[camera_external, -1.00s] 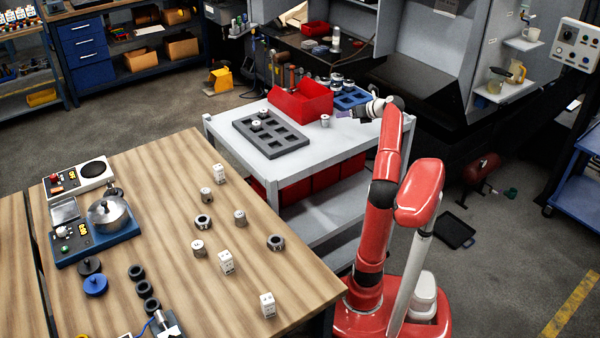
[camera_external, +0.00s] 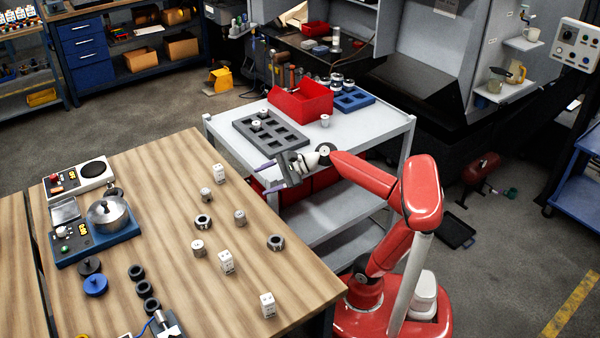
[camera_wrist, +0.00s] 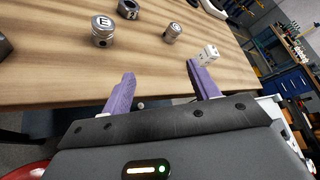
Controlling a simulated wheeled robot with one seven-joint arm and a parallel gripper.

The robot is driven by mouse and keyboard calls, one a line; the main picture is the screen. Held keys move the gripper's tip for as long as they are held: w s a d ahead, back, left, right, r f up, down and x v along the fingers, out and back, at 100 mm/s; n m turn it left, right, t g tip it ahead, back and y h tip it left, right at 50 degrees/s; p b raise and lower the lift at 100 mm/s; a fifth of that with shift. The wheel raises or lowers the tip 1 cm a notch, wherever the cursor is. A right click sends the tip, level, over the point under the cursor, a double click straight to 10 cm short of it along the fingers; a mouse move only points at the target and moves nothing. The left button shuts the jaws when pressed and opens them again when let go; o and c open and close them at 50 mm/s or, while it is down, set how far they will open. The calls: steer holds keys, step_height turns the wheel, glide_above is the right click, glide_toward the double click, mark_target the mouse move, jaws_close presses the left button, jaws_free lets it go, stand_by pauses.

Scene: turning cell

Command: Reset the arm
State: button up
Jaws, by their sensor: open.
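My gripper (camera_external: 268,177) is in the air between the wooden table (camera_external: 160,190) and the white cart (camera_external: 345,143), close to the table's right edge. Its two purple fingers are apart with nothing between them, as the wrist view (camera_wrist: 160,88) also shows. The arm reaches left from my red base. In the wrist view, a metal cylinder marked E (camera_wrist: 103,30) lies beyond the left finger, and a smaller cylinder (camera_wrist: 172,32) and a white block (camera_wrist: 207,54) lie beyond the right finger, all on the wooden table.
The cart carries a grey tray with pockets (camera_external: 282,153), a red bin (camera_external: 300,101), a blue tray (camera_external: 352,98) and a lone metal cylinder (camera_external: 325,121). Several cylinders, rings and white blocks stand on the wooden table.

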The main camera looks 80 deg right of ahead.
steer(key=s+f+n+g+h, duration=0.1)
steer(key=s+f+n+g, duration=0.1)
steer(key=s+f+n, duration=0.3)
steer(key=s+f+n+g+h, duration=0.1)
steer(key=s+f+n+g, duration=0.2)
steer(key=f+n, duration=0.8)
steer(key=s+f+n+g+h, duration=0.2)
steer(key=s+f+n, duration=0.4)
steer(key=f, duration=0.6)
steer(key=shift+s+a+f+n, duration=0.4)
steer(key=shift+a+n, duration=0.05)
steer(key=shift+n, duration=0.45)
